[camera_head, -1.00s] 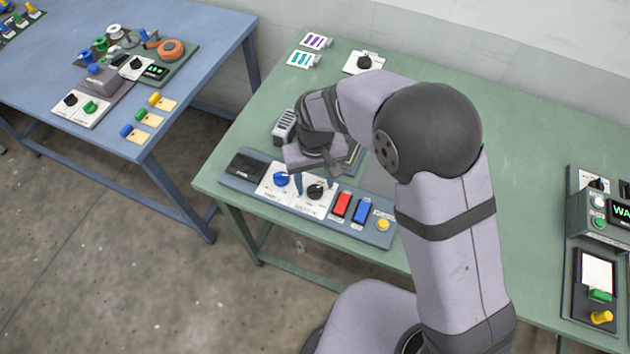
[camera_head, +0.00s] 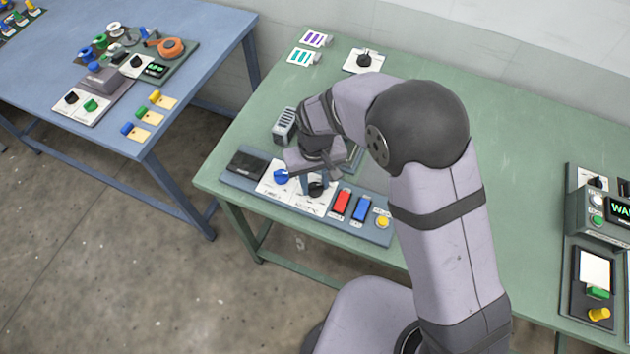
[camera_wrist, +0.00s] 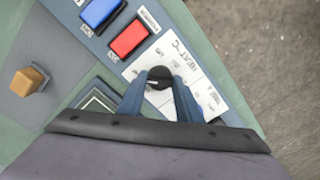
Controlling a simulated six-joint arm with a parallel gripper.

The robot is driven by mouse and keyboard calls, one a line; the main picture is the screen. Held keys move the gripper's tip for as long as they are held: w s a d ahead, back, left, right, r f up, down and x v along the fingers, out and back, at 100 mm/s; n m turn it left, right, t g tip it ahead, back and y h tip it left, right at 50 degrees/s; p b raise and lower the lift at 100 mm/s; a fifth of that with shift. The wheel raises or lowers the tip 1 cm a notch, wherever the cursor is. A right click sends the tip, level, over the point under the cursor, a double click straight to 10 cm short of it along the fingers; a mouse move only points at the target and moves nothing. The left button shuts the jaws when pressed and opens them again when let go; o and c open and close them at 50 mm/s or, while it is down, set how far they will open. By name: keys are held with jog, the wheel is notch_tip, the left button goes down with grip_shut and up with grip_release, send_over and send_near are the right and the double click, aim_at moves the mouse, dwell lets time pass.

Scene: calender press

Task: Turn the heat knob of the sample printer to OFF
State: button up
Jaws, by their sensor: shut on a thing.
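The heat knob is a black round knob (camera_wrist: 160,77) on a white plate (camera_wrist: 190,62) lettered HEAT °C in the wrist view. It also shows in the head view (camera_head: 317,189), partly covered by my gripper. My gripper (camera_wrist: 159,86) is shut on the knob, with one blue-grey finger on each side of it. A pale pointer mark shows on the knob's face, pointing roughly left in the wrist view. The small scale words are too blurred to read, so I cannot tell the setting.
A blue knob (camera_head: 281,177) sits left of the heat knob. A red switch (camera_head: 342,203), a blue switch (camera_head: 361,208) and a yellow button (camera_head: 382,222) lie to the right. A wooden-looking knob (camera_wrist: 25,81) stands nearby.

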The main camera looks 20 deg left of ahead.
aim_at(315, 186)
jog(key=shift+n, duration=0.4)
jog(key=n, duration=0.4)
jog(key=shift+n, duration=0.3)
jog(key=n, duration=0.4)
jog(key=shift+b, duration=0.3)
jog(key=shift+r+n, duration=0.1)
jog(key=shift+n, duration=0.2)
jog(key=o, duration=1)
jog(key=shift+o, duration=0.2)
jog(key=shift+r+b, duration=1.1)
jog(key=shift+r, duration=2.55)
